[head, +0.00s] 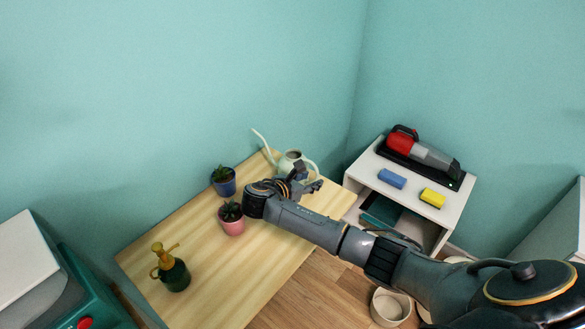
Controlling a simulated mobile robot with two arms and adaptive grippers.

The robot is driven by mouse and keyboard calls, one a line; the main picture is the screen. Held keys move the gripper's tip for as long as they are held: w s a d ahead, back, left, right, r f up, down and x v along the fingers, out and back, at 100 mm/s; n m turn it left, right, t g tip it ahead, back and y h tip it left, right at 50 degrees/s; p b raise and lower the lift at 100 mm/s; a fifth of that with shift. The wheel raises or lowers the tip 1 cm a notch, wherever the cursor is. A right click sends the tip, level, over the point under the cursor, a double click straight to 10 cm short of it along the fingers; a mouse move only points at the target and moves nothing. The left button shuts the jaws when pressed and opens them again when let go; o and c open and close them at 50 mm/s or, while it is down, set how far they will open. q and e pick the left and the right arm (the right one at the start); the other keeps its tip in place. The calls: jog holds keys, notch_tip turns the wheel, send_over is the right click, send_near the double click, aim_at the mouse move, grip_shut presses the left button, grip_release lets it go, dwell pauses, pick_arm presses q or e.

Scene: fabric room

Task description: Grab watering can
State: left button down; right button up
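The pale green watering can (291,160) stands upright at the far right corner of the wooden table (215,275). Its long thin spout points up to the left and its handle curves to the right. My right gripper (303,178) is just in front of the can and hides its lower part. I cannot tell whether the fingers touch the can or whether they are open. My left gripper is not in view.
A blue pot (225,188) and a pink pot (232,227) with plants, and a dark green sprayer (176,278), stand on the table. A white shelf (450,208) with a handheld vacuum, a blue sponge (392,178) and a yellow sponge (432,198) is at right.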

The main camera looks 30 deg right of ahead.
jog(key=x, duration=0.3)
jog(key=shift+w+d, duration=0.1)
jog(key=shift+d, duration=0.05)
jog(key=shift+c, duration=0.4)
grip_shut()
jog(key=shift+r, duration=0.1)
